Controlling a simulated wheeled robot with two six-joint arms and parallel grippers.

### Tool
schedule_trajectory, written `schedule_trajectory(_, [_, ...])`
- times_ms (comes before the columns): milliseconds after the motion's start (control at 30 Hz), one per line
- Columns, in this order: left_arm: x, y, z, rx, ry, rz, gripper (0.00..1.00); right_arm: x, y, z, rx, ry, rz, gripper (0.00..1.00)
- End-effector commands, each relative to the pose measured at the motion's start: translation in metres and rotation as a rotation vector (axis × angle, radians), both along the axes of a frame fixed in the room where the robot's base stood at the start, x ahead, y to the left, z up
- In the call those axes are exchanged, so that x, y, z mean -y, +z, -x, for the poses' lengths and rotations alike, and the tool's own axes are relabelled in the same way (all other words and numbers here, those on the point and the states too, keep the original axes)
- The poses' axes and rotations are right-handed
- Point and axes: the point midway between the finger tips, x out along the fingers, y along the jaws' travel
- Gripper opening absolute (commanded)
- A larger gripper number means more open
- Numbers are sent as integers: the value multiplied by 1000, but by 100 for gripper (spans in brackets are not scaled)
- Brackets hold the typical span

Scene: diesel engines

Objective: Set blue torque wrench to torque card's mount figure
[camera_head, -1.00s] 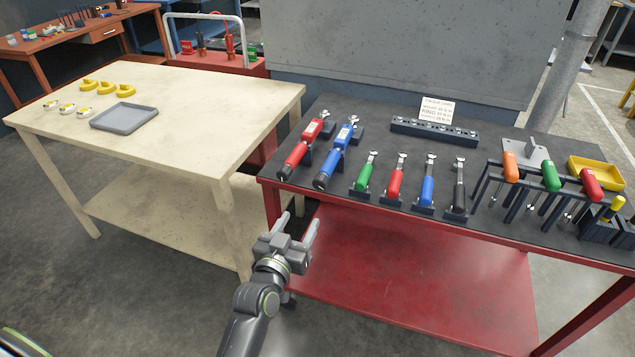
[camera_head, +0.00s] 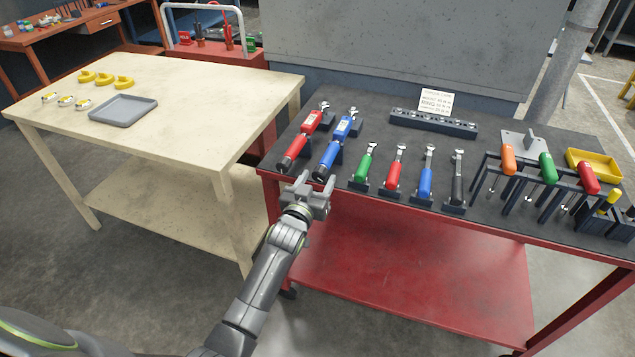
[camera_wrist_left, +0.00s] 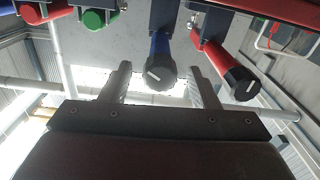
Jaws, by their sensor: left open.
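The blue torque wrench (camera_head: 340,139) lies in a dark holder on the red table, its black handle end toward me. A red torque wrench (camera_head: 301,139) lies parallel on its left. The torque card (camera_head: 436,101) stands behind the socket rail; its small print is hard to read. My left gripper (camera_head: 308,182) is open and empty, just in front of the blue wrench's handle end. In the left wrist view the blue wrench's black end knob (camera_wrist_left: 160,73), with a white mark, shows between the open fingers (camera_wrist_left: 160,85), apart from both. My right gripper is not in view.
Smaller green, red, blue and black-handled wrenches stand to the right on the red table (camera_head: 480,214). Racked screwdrivers and a yellow tray (camera_head: 594,164) are farther right. A cream table (camera_head: 190,110) with a grey tray (camera_head: 123,109) stands left.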

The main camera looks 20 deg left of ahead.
Motion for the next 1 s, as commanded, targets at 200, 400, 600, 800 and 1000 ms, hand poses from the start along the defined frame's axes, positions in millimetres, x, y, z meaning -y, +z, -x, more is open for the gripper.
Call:
schedule_trajectory(200, [0, 0, -9, 0, 1, -1, 55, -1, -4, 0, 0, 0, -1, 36])
schedule_trajectory(400, [0, 1, -9, 0, 1, -1, 55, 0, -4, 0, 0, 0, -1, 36])
schedule_trajectory(600, [0, 1, -9, 0, 1, -1, 32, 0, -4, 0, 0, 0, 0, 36])
schedule_trajectory(800, [0, 1, -9, 0, 1, -1, 11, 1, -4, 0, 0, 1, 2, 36])
schedule_trajectory(1000, [0, 1, -9, 1, 1, -21, 11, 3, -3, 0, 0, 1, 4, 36])
